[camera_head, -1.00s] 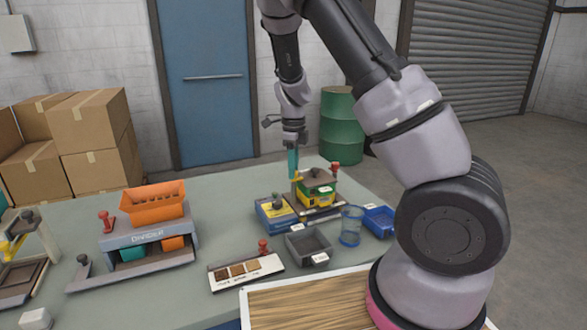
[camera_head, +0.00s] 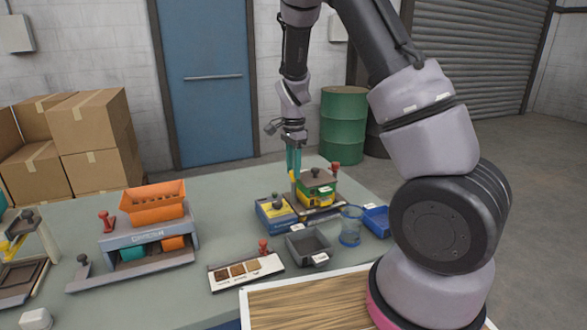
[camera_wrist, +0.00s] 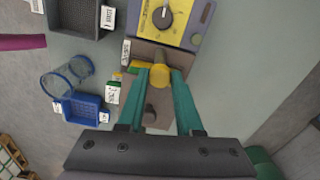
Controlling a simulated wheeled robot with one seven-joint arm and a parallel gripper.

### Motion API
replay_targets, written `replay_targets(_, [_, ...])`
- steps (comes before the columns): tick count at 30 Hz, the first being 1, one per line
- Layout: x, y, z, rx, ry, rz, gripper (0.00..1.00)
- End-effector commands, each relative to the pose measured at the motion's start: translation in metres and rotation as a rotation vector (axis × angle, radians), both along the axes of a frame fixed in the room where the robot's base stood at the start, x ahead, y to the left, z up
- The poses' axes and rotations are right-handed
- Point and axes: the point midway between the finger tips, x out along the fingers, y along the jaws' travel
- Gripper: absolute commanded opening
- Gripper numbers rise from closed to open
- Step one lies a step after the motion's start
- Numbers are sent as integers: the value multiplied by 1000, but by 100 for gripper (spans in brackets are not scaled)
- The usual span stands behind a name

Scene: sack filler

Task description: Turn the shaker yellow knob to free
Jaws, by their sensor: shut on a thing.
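The shaker (camera_head: 318,183) stands at the far right part of the table, with a dark top and green and yellow sides. Its yellow knob (camera_wrist: 160,68) lies between the tips of my gripper's teal fingers in the wrist view. My gripper (camera_wrist: 160,82) is shut on this knob, with one finger on each side. In the head view my gripper (camera_head: 293,170) points down at the shaker's left side, and the fingertips largely hide the knob. Any marking for the free position cannot be read.
A blue unit with a yellow face and black dial (camera_wrist: 163,17) stands beside the shaker. A grey tray (camera_head: 309,244), clear blue-rimmed cup (camera_head: 350,227) and blue basket (camera_head: 378,221) stand in front. A red knob (camera_head: 335,168) rises behind. The divider (camera_head: 147,240) is further left.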

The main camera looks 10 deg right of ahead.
Motion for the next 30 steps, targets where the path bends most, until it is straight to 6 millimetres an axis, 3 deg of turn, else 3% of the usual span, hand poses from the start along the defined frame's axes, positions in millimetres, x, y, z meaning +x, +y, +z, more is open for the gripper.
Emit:
replay_targets(15, [1,0,1,0,-3,444,0])
replay_targets(30, [1,0,1,0,-2,628,0])
